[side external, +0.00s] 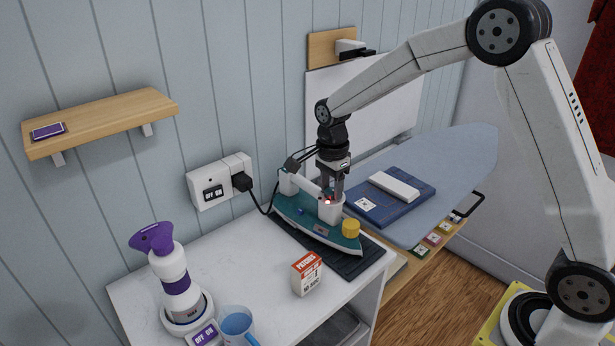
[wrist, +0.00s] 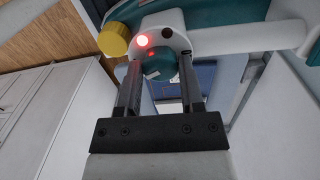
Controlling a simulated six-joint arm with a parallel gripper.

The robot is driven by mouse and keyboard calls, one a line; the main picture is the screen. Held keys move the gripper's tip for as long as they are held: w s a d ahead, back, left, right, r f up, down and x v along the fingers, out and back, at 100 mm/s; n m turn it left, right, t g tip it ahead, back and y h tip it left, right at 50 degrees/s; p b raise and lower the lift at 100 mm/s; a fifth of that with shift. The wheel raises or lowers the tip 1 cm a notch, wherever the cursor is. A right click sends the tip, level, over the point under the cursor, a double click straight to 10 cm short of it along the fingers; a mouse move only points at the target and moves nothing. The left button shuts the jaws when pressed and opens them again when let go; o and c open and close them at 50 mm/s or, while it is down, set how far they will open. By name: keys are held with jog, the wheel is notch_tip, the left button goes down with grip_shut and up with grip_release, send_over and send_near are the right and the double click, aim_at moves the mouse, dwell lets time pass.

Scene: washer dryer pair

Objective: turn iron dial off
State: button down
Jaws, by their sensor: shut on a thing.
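The iron (side external: 296,214) is teal and white and rests on a dark mat (side external: 368,262) on the white counter. A yellow cap (side external: 351,229) sits at its front end and also shows in the wrist view (wrist: 114,40). The iron's teal dial (wrist: 158,70), with a small pale mark, is between my fingers. A red lamp (wrist: 142,40) glows beside the dial. My gripper (side external: 332,196) points down at the iron and is shut on the dial; its fingers flank it in the wrist view (wrist: 160,78). In the side view, my fingers hide the dial.
A white and red box (side external: 307,274), a blue mug (side external: 237,326) and a purple-white steamer (side external: 175,280) stand on the counter. A wall socket (side external: 220,182) feeds a black plug and cord.

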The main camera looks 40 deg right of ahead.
jog(key=n, duration=2.3)
jog(key=shift+n+t, duration=0.3)
jog(key=n, duration=0.3)
jog(key=shift+n, duration=2.4)
